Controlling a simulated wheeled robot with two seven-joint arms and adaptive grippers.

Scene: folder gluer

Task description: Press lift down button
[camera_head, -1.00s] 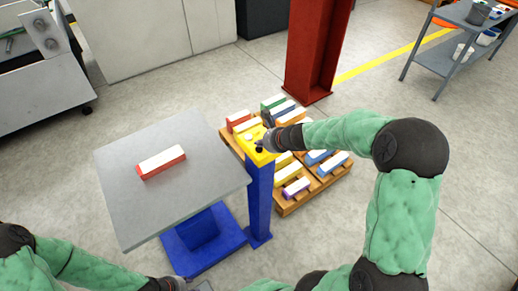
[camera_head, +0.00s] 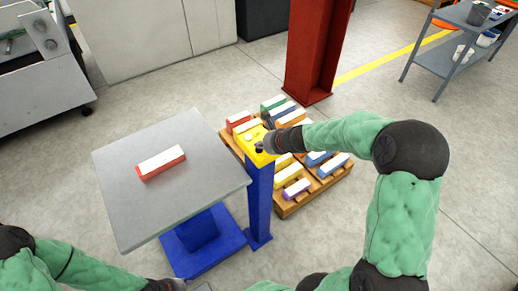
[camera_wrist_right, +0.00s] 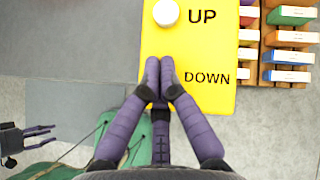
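A yellow control panel (camera_head: 255,157) tops a blue post (camera_head: 259,200). In the right wrist view the panel (camera_wrist_right: 205,60) reads UP and DOWN. A round white button (camera_wrist_right: 166,12) sits beside UP. My right gripper (camera_wrist_right: 160,75) is shut and empty, its purple fingertips together over the spot beside DOWN. They hide any button there, and contact cannot be told. In the head view my right gripper (camera_head: 262,147) is at the panel's near part. My left gripper (camera_wrist_right: 40,137) shows at the left of the wrist view, fingers apart and empty.
The grey lift platform (camera_head: 200,205) stands left of the post and carries a red-and-white box (camera_head: 160,162). A wooden pallet (camera_head: 285,208) with several coloured boxes lies behind the post. A red column (camera_head: 312,50) rises beyond.

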